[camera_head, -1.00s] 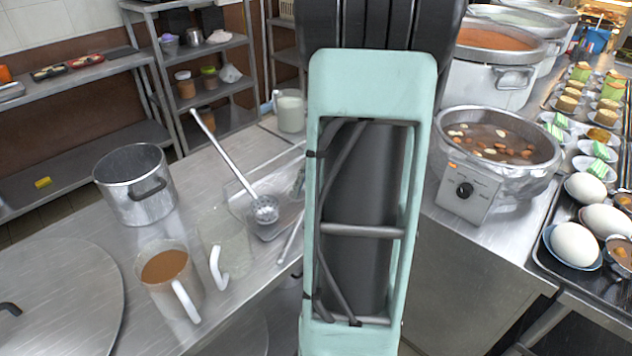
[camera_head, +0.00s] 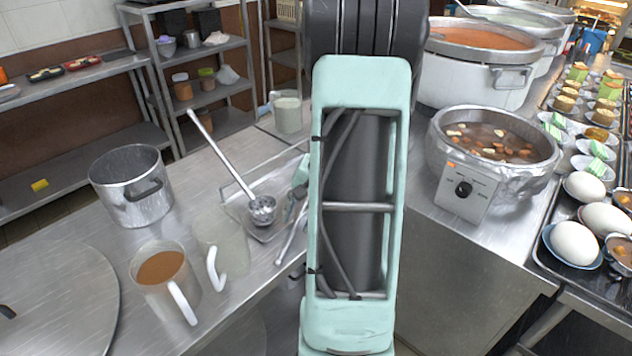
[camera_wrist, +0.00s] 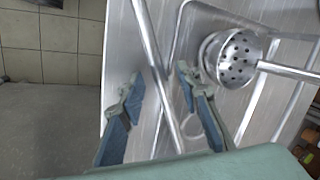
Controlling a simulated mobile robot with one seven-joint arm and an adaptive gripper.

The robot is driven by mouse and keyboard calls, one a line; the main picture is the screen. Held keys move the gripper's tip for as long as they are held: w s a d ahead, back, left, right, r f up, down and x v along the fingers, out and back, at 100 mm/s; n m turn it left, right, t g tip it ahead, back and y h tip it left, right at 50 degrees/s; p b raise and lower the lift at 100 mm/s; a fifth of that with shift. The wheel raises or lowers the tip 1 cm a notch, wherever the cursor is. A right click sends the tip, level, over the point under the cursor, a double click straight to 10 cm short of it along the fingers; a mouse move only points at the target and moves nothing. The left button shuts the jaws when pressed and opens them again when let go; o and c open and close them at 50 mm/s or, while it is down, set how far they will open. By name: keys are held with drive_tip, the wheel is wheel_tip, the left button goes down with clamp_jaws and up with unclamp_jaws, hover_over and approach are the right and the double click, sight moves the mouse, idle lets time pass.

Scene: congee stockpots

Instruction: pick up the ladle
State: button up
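A metal ladle with a perforated round bowl (camera_head: 262,210) rests at the tray on the steel counter, its long handle leaning to the upper left. The perforated bowl also shows in the wrist view (camera_wrist: 232,57), to the right of my gripper. A second thin metal rod (camera_head: 287,243), looking like a handle with a bent end, slants at the tray's right side. In the wrist view a rod (camera_wrist: 150,45) runs between the two fingers of my gripper (camera_wrist: 160,76). The fingers are open and apart from it. In the head view my arm hides most of the gripper.
A wire-edged tray (camera_head: 236,184) lies under the ladle bowl. A clear jug (camera_head: 222,240), a jug of brown liquid (camera_head: 165,275), a steel pot (camera_head: 132,185) and a white-filled jug (camera_head: 288,115) stand around it. A cooker (camera_head: 490,150) stands right of my arm.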

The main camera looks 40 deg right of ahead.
clamp_jaws()
drive_tip(key=shift+r, duration=0.1)
idle(0.5)
